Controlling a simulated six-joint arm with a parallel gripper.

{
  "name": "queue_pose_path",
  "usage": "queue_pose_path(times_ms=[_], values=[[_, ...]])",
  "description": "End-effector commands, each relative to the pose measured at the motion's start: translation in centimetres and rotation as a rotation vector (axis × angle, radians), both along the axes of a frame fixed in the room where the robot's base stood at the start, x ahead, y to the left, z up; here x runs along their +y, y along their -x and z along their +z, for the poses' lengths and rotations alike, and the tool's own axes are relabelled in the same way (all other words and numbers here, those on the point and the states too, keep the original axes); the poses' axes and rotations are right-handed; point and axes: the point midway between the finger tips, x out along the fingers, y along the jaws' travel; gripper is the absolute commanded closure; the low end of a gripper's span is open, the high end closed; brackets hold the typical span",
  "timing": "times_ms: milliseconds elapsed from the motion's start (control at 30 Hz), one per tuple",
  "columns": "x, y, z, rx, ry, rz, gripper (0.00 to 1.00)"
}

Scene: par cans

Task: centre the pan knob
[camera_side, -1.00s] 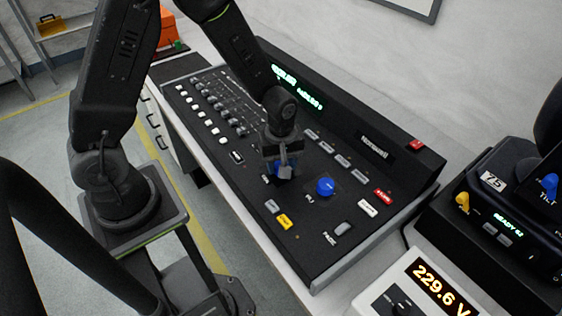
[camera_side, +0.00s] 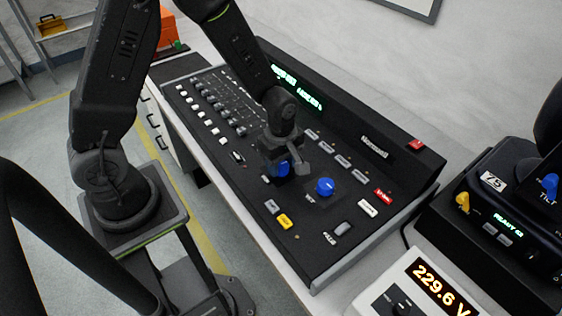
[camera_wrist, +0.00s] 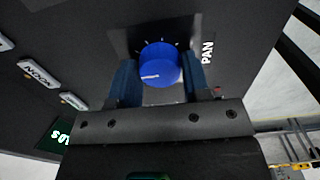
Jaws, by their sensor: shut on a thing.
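The pan knob is a round blue knob (camera_wrist: 160,64) with a white pointer line, beside the printed word PAN in the wrist view. Its pointer aims to the left and slightly down in that view, and tick marks show along its upper edge. My gripper (camera_wrist: 160,78) has one blue-grey finger on each side of the knob and is shut on it. In the side view my gripper (camera_side: 284,164) is down at the console, and the pan knob (camera_side: 283,169) shows partly behind the fingers.
A second blue knob (camera_side: 325,187) stands close to the right of my gripper on the black console (camera_side: 315,255). Grey, white, red and yellow buttons lie around it. A lit display (camera_side: 297,88) runs along the console's back. A meter (camera_side: 433,284) reads 229.6 V.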

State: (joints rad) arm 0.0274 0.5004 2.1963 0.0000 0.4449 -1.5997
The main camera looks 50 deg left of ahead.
Motion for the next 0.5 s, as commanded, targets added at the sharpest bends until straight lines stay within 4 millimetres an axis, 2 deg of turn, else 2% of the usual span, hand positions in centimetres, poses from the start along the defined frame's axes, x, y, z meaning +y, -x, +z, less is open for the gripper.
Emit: queue_pose_path(times_ms=[133,167,400,500], values=[[-0.04,0.0,0.0,0.0,0.0,-0.001,0.8],[-0.04,0.0,-0.01,0.0,0.0,-0.001,0.55],[-0.03,0.0,-0.01,0.0,0.0,-0.002,0.32],[-0.02,0.0,-0.01,0.0,0.0,-0.002,0.31]])
